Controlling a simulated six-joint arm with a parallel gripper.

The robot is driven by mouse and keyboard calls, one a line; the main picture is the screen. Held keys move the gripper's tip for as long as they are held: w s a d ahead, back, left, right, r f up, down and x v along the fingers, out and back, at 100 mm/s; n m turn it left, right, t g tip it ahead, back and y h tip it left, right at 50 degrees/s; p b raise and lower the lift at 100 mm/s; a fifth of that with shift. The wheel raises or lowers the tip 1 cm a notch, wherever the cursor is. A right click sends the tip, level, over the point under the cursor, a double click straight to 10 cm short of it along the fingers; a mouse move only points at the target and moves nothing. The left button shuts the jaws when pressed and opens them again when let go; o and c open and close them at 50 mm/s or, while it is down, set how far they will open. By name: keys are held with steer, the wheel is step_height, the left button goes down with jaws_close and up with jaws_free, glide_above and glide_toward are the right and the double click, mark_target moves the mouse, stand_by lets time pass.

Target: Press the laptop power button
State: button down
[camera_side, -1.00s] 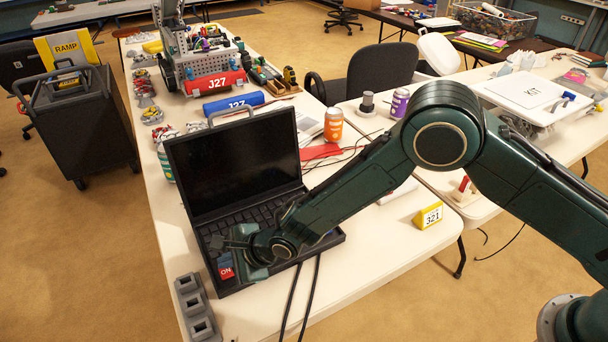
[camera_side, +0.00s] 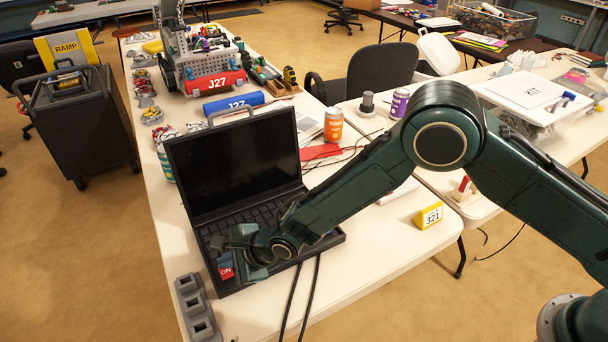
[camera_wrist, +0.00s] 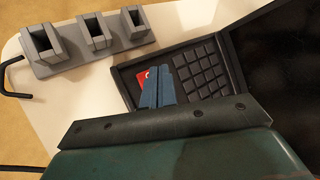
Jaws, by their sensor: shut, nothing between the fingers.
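The black laptop (camera_side: 250,205) stands open on the white table, its screen dark. My gripper (camera_side: 240,240) is over the near left of the deck, close to the switch. In the wrist view the shut, empty blue-grey fingers (camera_wrist: 157,88) reach toward the red part of the switch (camera_wrist: 144,76) and cover some of it. The keyboard (camera_wrist: 200,72) is beside them. I cannot tell whether the fingertips touch the switch.
A grey block with square sockets (camera_side: 197,308) stands just left of the laptop; it also shows in the wrist view (camera_wrist: 92,42). Black cables (camera_side: 300,295) run off the near table edge. An orange can (camera_side: 333,124) and a yellow 321 marker (camera_side: 428,216) stand to the right.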

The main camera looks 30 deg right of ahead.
mark_target(231, 272)
steer(key=shift+f, duration=0.95)
stand_by(1.2)
steer(key=shift+r, duration=1)
steer(key=shift+r, duration=3)
